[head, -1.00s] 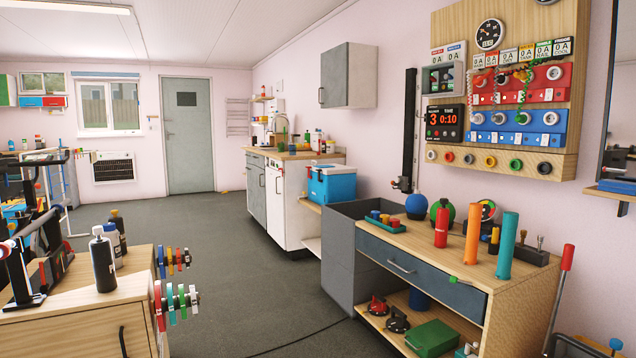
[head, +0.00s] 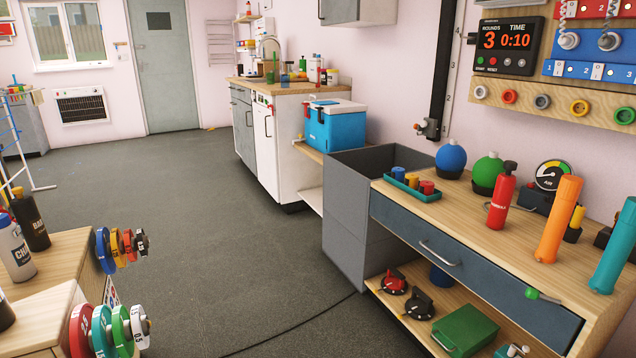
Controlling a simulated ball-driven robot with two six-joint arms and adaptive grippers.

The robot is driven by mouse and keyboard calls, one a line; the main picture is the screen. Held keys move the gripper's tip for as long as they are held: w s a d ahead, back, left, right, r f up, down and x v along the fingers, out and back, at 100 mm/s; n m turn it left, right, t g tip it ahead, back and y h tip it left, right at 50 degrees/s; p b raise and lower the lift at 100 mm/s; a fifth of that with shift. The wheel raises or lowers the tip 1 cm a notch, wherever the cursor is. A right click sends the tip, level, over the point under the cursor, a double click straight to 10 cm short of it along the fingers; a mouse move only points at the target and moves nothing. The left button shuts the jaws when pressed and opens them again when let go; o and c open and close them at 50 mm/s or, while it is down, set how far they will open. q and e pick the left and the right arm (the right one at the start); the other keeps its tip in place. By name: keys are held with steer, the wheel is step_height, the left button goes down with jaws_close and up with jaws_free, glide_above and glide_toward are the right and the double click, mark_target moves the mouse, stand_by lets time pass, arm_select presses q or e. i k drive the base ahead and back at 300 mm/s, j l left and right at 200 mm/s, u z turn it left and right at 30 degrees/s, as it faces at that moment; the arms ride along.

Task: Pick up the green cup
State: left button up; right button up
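A small green thing (head: 270,77) stands on the far wooden counter beside the sink tap. It may be the green cup, but it is too small and far away to tell. Other small items stand close around it. Neither of my grippers is in view.
A blue cooler box (head: 336,127) sits on a low shelf at the counter's near end. A workbench (head: 475,222) with a red bottle (head: 502,195) and several tubes stands at right. A cabinet (head: 50,265) with coloured discs is at left. The grey floor (head: 215,235) between is largely clear.

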mark_target(270, 77)
steer(key=i+u, duration=0.2)
steer(key=i, duration=0.3)
steer(key=i+u, duration=0.15)
steer(key=i, duration=0.4)
steer(key=i+u, duration=0.2)
steer(key=i, duration=0.35)
steer(key=i+l+u, duration=0.2)
steer(key=i, duration=0.3)
steer(key=i+l+u, duration=0.15)
steer(key=i, duration=0.35)
steer(key=i+u, duration=0.15)
steer(key=i, duration=0.65)
steer(key=i+l+u, duration=0.1)
steer(key=i, duration=0.75)
steer(key=i+l+u, duration=0.15)
steer(key=i, duration=0.65)
steer(key=i+z, duration=0.15)
steer(key=i, duration=0.3)
steer(key=i+j+z, duration=0.2)
steer(key=i, duration=0.25)
steer(key=i+j+z, duration=0.15)
steer(key=i, duration=0.3)
